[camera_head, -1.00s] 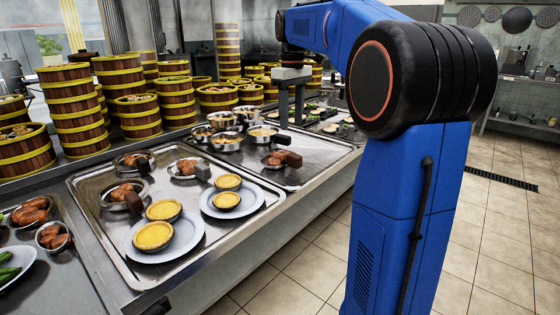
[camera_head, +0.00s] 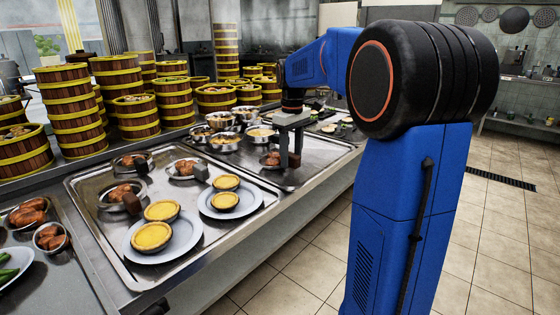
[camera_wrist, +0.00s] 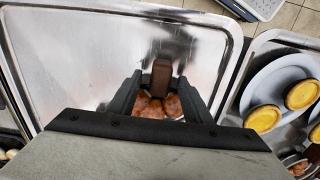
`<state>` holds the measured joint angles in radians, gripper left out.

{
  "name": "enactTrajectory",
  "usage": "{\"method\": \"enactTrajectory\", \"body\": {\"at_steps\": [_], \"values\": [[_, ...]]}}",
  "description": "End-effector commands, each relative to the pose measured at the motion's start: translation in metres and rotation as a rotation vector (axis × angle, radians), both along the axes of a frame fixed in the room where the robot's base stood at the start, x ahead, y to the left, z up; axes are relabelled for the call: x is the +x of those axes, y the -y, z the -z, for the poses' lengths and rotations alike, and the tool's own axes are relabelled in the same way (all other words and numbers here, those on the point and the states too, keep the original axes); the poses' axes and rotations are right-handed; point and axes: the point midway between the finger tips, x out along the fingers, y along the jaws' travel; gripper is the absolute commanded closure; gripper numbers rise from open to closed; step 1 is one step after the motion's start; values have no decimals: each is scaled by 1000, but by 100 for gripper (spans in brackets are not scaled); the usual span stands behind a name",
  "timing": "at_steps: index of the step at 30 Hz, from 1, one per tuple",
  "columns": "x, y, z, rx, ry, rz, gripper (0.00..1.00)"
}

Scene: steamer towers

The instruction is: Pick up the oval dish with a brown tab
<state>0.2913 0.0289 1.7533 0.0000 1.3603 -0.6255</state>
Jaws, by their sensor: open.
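The oval dish (camera_head: 270,159) with pieces of brown food sits on the right tray in the head view. In the wrist view its food (camera_wrist: 158,107) and brown tab (camera_wrist: 161,74) show between the fingers, the tab pointing away. My gripper (camera_head: 290,165) is open, pointing down over the dish; its fingers (camera_wrist: 160,82) stand on either side of the tab. I cannot tell whether they touch it. My gripper hides the tab in the head view, and the gripper body hides part of the dish in the wrist view.
Similar dishes with tabs (camera_head: 123,193) and plates of tarts (camera_head: 190,238) stand on the left tray (camera_head: 115,258). Round metal bowls (camera_head: 224,143) stand behind the dish. Steamer towers (camera_head: 75,110) line the back left. The right tray (camera_wrist: 70,60) is bare around the tab.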

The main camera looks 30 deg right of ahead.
Motion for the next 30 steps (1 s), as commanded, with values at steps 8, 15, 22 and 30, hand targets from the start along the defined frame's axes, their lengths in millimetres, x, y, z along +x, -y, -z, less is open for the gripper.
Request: {"method": "enactTrajectory", "body": {"at_steps": [8,15,22,30], "values": [[0,0,12,0,0,0,55],[0,0,12,0,1,0,86],[0,0,11,-1,1,0,100],[1,0,-3,-1,3,0,100]]}}
